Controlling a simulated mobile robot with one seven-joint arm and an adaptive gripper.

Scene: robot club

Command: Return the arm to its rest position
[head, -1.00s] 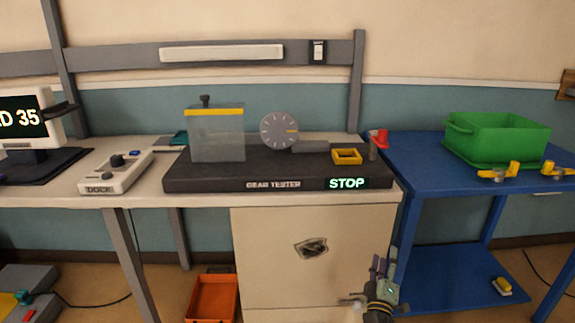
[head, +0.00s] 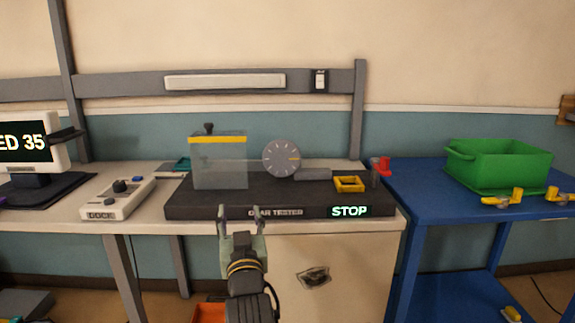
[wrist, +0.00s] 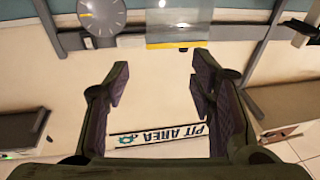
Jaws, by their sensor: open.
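In the wrist view my gripper (wrist: 158,85) also shows open and empty, with the wall and a PIT AREA sign (wrist: 160,134) seen beyond the fingers. The tester carries a clear box (head: 218,165) with a yellow band, a grey dial (head: 282,158) and a yellow square holder (head: 349,184). Its display (head: 349,211) reads STOP.
A white dock box (head: 118,197) and a monitor (head: 25,144) stand at the left of the bench. At the right, a blue table (head: 415,192) holds a green bin (head: 500,165) and yellow clamps (head: 503,199). An orange bin (head: 209,312) sits on the floor below.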

